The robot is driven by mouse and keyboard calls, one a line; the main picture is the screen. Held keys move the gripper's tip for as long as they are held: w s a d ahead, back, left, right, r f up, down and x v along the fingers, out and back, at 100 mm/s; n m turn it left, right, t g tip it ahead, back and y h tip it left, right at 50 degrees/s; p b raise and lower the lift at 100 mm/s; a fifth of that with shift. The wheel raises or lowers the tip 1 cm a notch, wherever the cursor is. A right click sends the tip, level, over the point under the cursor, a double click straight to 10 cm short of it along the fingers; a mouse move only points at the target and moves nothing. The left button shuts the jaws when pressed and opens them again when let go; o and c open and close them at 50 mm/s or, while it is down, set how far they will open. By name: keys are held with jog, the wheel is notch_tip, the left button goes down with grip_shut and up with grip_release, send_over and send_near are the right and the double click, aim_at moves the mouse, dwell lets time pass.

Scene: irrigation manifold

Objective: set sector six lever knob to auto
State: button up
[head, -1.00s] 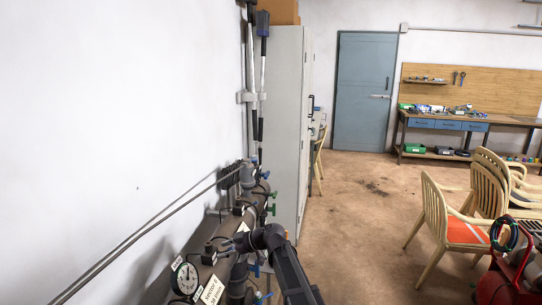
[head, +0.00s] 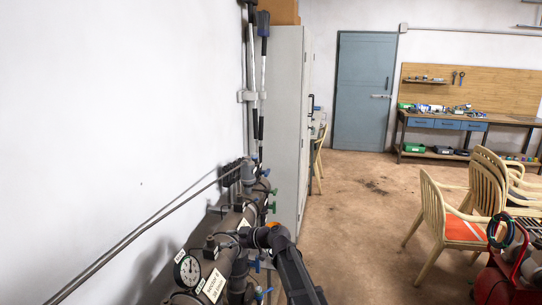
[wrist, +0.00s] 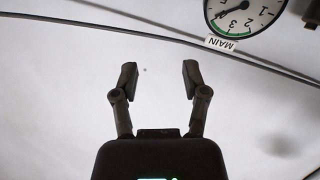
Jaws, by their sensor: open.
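The irrigation manifold (head: 225,253) runs along the white wall at the lower left of the head view. It bears several small blue and green valve handles, among them a green handle (head: 272,208) and a blue handle (head: 257,265). I cannot tell which control is the sector six lever knob; the labels are too small or partly unreadable. A round gauge (head: 187,271) stands at its near end and also shows in the wrist view (wrist: 243,14), above a MAIN label. My gripper (wrist: 159,77) is open and empty, with bare wall behind its fingers. In the head view my arm covers part of the manifold.
A thin grey pipe (head: 150,226) slants along the wall above the manifold. A grey cabinet (head: 285,125) stands beyond it. Wooden chairs (head: 455,215) and a red machine (head: 505,278) stand at right. The brown floor between them and my arm is clear.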

jog(key=w+d+r+m+t+h+b, duration=0.1)
jog(key=w+d+r+m+t+h, duration=0.25)
jog(key=d+t, duration=0.3)
jog(key=w+d+r+m+t+h, duration=0.2)
jog(key=d+m+t, duration=0.25)
jog(key=d, duration=0.25)
jog(key=s+d+f+m+h, duration=0.1)
jog(key=d+f+m+h, duration=0.15)
jog(key=d, duration=0.25)
jog(key=s+d+f+m+h+b, duration=0.1)
jog(key=d+m+h, duration=0.2)
jog(key=d+h, duration=0.1)
jog(key=s+d+f+m+h, duration=0.1)
jog(key=d+f+m+h, duration=0.1)
jog(key=d+h, duration=0.25)
jog(key=s+d+f+m+g+h+b, duration=0.1)
jog(key=s+d+f+m+g, duration=0.2)
jog(key=s+d+f+g, duration=0.65)
jog(key=s+a+f+g+y, duration=0.2)
jog(key=s+f+g, duration=0.1)
jog(key=s, duration=0.5)
jog(key=s+a+f+n+g+y+b, duration=0.1)
jog(key=s+a+f+g+y, duration=0.1)
jog(key=s, duration=0.7)
notch_tip(320, 180, down, 3)
jog(key=shift+s+a+r+g, duration=0.1)
jog(key=shift+s+a+g, duration=0.1)
jog(key=shift+a+g, duration=0.6)
